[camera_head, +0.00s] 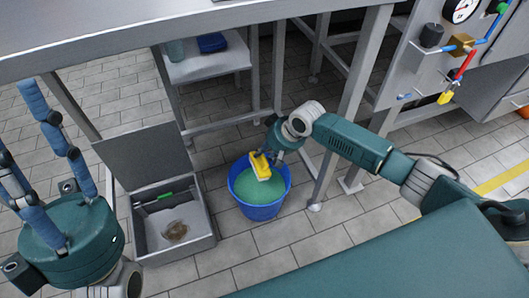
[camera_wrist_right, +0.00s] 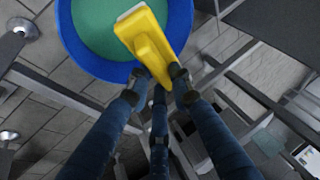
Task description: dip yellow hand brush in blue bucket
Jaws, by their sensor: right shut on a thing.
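The yellow hand brush (camera_head: 260,165) is in my right gripper (camera_head: 271,152), over the blue bucket (camera_head: 258,211). The bucket stands on the floor and holds green liquid. In the right wrist view, the fingers of my right gripper (camera_wrist_right: 160,82) close around the handle of the yellow brush (camera_wrist_right: 148,40). The brush's pale side edge overlaps the green inside the blue bucket (camera_wrist_right: 75,45). I cannot tell whether the bristles touch the liquid. My left gripper (camera_head: 40,110) is at the left edge of the head view, its blue fingers spread and empty.
A grey open box (camera_head: 205,243) with a green-handled thing and a brown item inside stands left of the bucket. A metal table (camera_head: 120,35) with legs and a lower shelf (camera_head: 205,66) is behind. A valve panel is at the upper right.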

